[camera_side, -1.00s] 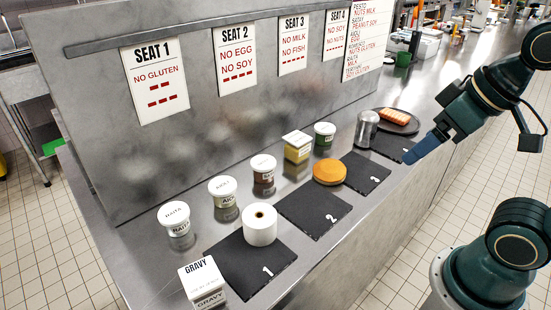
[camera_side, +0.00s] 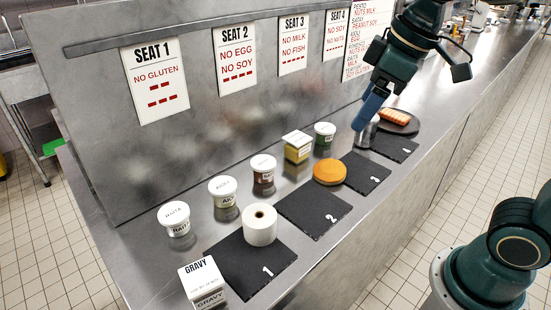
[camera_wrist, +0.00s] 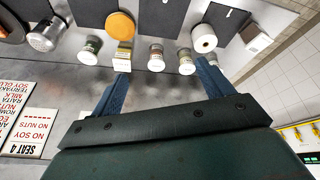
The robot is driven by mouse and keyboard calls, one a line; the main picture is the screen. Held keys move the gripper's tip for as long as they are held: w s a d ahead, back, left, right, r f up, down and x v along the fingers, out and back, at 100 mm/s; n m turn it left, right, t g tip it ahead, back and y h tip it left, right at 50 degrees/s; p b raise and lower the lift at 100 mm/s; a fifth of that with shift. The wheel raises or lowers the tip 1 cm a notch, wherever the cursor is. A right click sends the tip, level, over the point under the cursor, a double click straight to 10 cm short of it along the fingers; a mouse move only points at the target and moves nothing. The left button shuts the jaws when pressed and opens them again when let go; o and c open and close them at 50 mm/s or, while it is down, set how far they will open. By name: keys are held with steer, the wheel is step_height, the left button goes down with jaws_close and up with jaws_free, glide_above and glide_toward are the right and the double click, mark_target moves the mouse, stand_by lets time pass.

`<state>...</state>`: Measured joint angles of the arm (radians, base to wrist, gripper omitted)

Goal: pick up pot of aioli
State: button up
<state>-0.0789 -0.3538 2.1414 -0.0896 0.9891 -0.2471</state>
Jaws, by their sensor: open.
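The pot of aioli (camera_side: 223,191) is a white-lidded tub on the steel counter, between the raita pot (camera_side: 176,219) and a brown-labelled pot (camera_side: 263,168). In the wrist view the aioli pot (camera_wrist: 186,62) shows near the right finger's tip, farther off than the finger. My gripper (camera_side: 362,124) is above the counter's far part, in front of the metal cup and well away from the aioli. In the wrist view my gripper (camera_wrist: 161,75) is open, with nothing between its fingers.
A white roll (camera_side: 260,225) stands on slate 1, close to the aioli. A gravy box (camera_side: 203,283), yellow box (camera_side: 298,147), green-labelled pot (camera_side: 325,133), orange round (camera_side: 329,172) and metal cup (camera_side: 364,133) are also on the counter. The seat board (camera_side: 200,130) rises behind.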

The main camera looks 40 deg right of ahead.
steer(key=w+a+f+n+g, duration=0.1)
steer(key=w+a+n, duration=0.2)
steer(key=w, duration=0.3)
steer(key=w+a+f+n+g, duration=0.1)
steer(key=w+a+n, duration=0.2)
steer(key=w, duration=0.4)
steer(key=n+g, duration=0.2)
steer(key=n, duration=0.3)
glide_above(222, 184)
steer(key=d, duration=0.2)
step_height(222, 184, down, 8)
steer(key=shift+s+a+y, duration=0.2)
steer(key=shift+s+y, duration=0.05)
steer(key=shift+y, duration=0.05)
steer(key=shift+f, duration=0.2)
steer(key=shift+w+a+f, duration=0.1)
steer(key=shift+a+f, duration=0.05)
steer(key=shift+f, duration=1.25)
steer(key=shift+s+a+f, duration=0.1)
steer(key=shift+a+f, duration=0.1)
steer(key=shift+f, duration=1.15)
steer(key=shift+w+a+f, duration=0.1)
steer(key=shift+a+f, duration=0.05)
steer(key=shift+f, duration=1.25)
steer(key=shift+w+a+f, duration=0.1)
steer(key=shift+a+f, duration=0.05)
steer(key=shift+f, duration=1.15)
steer(key=shift+a+f, duration=0.15)
steer(key=shift+f, duration=1.1)
